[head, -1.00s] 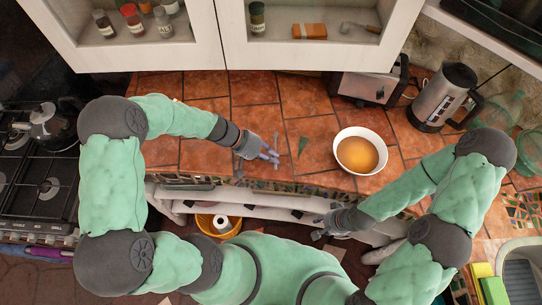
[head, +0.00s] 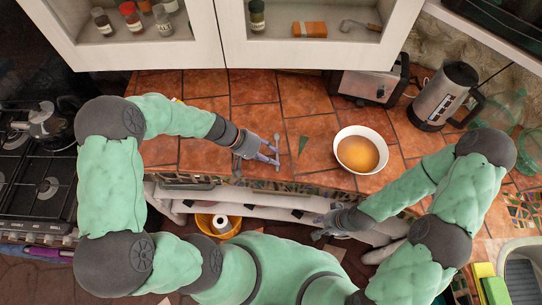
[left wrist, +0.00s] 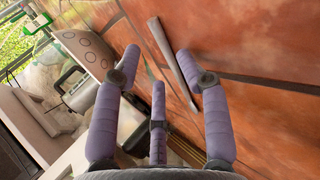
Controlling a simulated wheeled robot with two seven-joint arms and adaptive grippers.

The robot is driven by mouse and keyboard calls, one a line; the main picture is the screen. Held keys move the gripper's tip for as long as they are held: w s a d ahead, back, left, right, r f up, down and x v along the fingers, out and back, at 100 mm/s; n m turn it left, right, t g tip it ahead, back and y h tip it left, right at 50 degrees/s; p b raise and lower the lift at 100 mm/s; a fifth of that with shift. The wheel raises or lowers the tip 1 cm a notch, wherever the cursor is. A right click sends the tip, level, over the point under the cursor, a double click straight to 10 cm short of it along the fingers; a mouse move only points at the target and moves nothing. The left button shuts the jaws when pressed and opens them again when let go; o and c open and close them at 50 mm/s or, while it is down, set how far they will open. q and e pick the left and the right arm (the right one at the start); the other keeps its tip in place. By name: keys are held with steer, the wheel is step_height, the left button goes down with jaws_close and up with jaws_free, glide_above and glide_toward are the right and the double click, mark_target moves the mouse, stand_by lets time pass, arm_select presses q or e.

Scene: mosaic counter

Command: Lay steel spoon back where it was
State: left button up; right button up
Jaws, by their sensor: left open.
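The steel spoon (head: 277,143) lies on the terracotta tiles near the counter's front edge, seen as a thin grey strip. In the left wrist view its long grey handle (left wrist: 172,62) lies on the tile just past my fingertips. Its bowl end is not clear. My left gripper (head: 273,153) is open beside the spoon; in the left wrist view its purple fingers (left wrist: 163,68) are spread and no object is clamped between them. My right gripper (head: 325,226) hangs in front of the counter edge, too small to tell its jaw state.
A white bowl with orange contents (head: 360,150) stands right of the spoon. A toaster (head: 366,86) and kettle (head: 443,97) stand behind. Tiles left of centre are clear.

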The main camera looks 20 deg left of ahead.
arm_select(q)
steer(key=v, duration=1.1)
steer(key=shift+a, duration=0.2)
steer(key=shift+r, duration=0.1)
